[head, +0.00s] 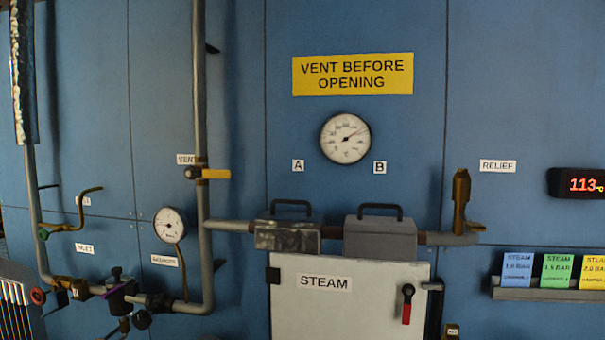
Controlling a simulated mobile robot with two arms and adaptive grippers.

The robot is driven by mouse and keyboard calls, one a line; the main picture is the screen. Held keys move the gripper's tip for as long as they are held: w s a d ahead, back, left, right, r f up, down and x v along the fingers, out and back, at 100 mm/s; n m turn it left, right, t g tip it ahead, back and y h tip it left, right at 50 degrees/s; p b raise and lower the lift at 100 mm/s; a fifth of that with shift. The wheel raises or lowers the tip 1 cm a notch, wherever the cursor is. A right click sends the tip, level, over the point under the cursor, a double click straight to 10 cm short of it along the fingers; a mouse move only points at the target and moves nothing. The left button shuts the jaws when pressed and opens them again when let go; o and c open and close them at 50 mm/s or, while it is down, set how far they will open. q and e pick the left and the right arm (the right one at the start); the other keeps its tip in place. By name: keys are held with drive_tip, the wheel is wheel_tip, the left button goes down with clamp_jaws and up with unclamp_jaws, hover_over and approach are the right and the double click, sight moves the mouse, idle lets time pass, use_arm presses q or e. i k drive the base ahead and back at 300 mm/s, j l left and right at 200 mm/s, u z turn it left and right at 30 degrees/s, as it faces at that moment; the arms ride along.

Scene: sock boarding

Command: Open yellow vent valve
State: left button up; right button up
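The yellow vent valve handle (216,174) sits on the vertical grey pipe (201,110), left of centre in the head view. Its lever points right, level and across the pipe. A dark round part of the valve (191,173) shows on the left side of the pipe, just under the small VENT label (186,159). Neither of my grippers is in the view, and nothing touches the handle.
A yellow sign (353,75) and a large gauge (345,138) are on the blue wall. A white STEAM door (350,300) with a red-handled latch (407,305) is below. Another gauge (170,225) hangs left of the pipe. A brass relief valve (461,195) stands right.

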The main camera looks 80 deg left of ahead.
sight(190, 173)
drive_tip(key=u, duration=3.25)
